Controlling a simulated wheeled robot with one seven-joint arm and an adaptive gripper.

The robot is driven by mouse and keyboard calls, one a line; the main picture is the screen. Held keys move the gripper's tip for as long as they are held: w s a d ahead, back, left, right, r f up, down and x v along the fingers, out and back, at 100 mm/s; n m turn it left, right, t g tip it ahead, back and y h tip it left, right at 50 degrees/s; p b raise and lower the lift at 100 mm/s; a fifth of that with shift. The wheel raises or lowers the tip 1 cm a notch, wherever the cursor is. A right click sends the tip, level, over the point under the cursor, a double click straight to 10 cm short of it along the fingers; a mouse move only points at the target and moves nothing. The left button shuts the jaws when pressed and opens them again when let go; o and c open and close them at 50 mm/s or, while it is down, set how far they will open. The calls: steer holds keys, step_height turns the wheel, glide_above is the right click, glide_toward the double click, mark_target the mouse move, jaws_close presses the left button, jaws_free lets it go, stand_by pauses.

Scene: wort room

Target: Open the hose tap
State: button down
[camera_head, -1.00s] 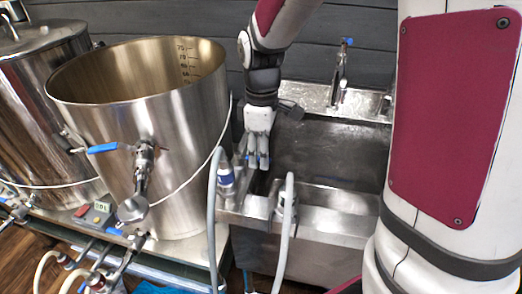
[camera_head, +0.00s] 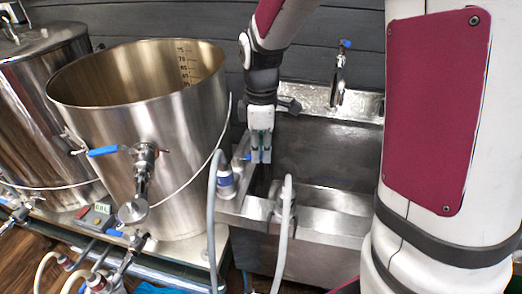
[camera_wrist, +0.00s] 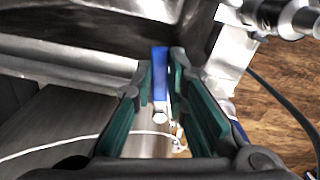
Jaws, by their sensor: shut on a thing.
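My gripper (camera_head: 261,150) hangs over the left edge of the metal sink, fingers pointing down. In the wrist view my gripper (camera_wrist: 163,72) has its green-padded fingers on both sides of a blue tap lever (camera_wrist: 159,75), shut on it. The lever runs roughly in line with the fingers, and its lower end shows a pale round part. In the head view only a small bit of the blue lever (camera_head: 248,157) shows left of the fingertips. The tap body is mostly hidden by my gripper.
A large open steel kettle (camera_head: 150,130) with a blue-handled valve (camera_head: 103,151) stands close on the left. Grey hoses (camera_head: 213,220) rise in front of the sink (camera_head: 335,222). Another tap with a blue handle (camera_head: 345,44) stands at the sink's back.

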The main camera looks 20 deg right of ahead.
steer(key=w+n+p, duration=0.1)
steer(key=n, duration=0.1)
steer(key=w+n+p, duration=0.1)
steer(key=n+p, duration=0.1)
steer(key=n, duration=0.1)
steer(key=w+n+p, duration=0.1)
steer(key=w+n, duration=0.1)
steer(key=n, duration=0.1)
steer(key=shift+r+p, duration=0.1)
steer(key=shift+p, duration=0.2)
steer(key=w+n+p, duration=0.1)
steer(key=n, duration=0.1)
steer(key=n+p, duration=0.1)
steer(key=shift+w+a+n, duration=0.35)
steer(key=shift+n, duration=0.05)
steer(key=shift+w+a+n+p, duration=0.35)
steer(key=shift+n+p, duration=0.15)
steer(key=shift+n, duration=0.4)
steer(key=shift+w+a+n+p, duration=0.35)
steer(key=shift+n+p, duration=0.1)
steer(key=shift+n, duration=0.45)
steer(key=c, duration=1.6)
jaws_free()
step_height(320, 180, up, 12)
steer(key=shift+f, duration=0.1)
